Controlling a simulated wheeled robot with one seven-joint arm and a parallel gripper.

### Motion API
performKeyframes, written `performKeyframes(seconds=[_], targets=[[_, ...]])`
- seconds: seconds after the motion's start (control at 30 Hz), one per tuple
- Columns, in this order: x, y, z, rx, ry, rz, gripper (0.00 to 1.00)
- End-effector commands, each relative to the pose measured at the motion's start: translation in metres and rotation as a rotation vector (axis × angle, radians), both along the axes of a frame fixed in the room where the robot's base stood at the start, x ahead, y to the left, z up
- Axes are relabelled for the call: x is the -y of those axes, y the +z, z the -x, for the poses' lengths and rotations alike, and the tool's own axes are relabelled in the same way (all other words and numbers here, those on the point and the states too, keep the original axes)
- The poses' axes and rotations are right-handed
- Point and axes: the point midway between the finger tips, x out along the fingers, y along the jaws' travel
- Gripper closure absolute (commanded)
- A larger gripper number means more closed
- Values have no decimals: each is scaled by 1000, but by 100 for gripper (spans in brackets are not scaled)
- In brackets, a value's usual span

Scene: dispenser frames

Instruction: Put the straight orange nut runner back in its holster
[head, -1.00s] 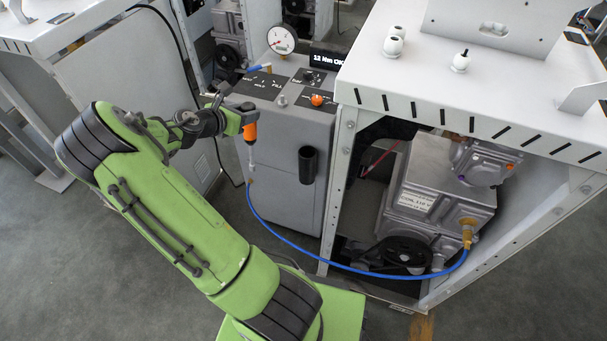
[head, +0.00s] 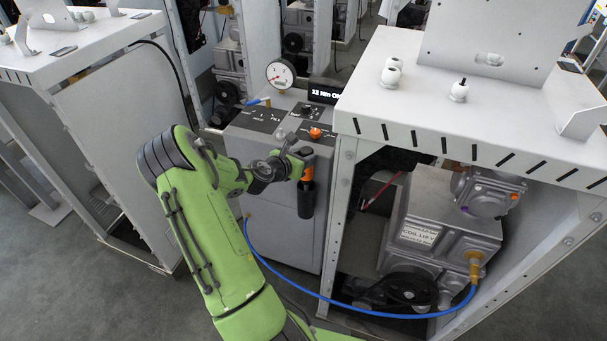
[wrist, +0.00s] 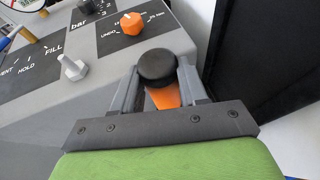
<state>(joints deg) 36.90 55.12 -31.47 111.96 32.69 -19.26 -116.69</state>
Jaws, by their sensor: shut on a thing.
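The straight orange nut runner (head: 307,172) is upright in my gripper (head: 304,157) at the front of the grey cabinet. The black tube holster (head: 306,200) is directly below its orange body. The silver lower end does not show, and it appears to be inside the holster; how deep is unclear. In the wrist view my gripper (wrist: 157,88) is shut on the nut runner, with its black round cap (wrist: 157,65) and a strip of orange between the fingers. The holster is hidden in that view.
The grey cabinet (head: 265,150) carries a gauge (head: 281,74), a display (head: 326,91) and an orange knob (head: 315,133). A white bench (head: 375,105) stands close on the right. A blue hose (head: 330,302) runs low in front to a grey pump unit (head: 425,215).

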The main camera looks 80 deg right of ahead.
Motion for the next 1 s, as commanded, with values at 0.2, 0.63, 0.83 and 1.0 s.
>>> performKeyframes(seconds=[0.2,0.63,0.83,1.0], targets=[[1,-31,1,-3,0,2,100],[0,-41,0,1,0,0,32],[0,-41,0,1,0,1,32],[-10,-36,-5,-1,4,0,32]])
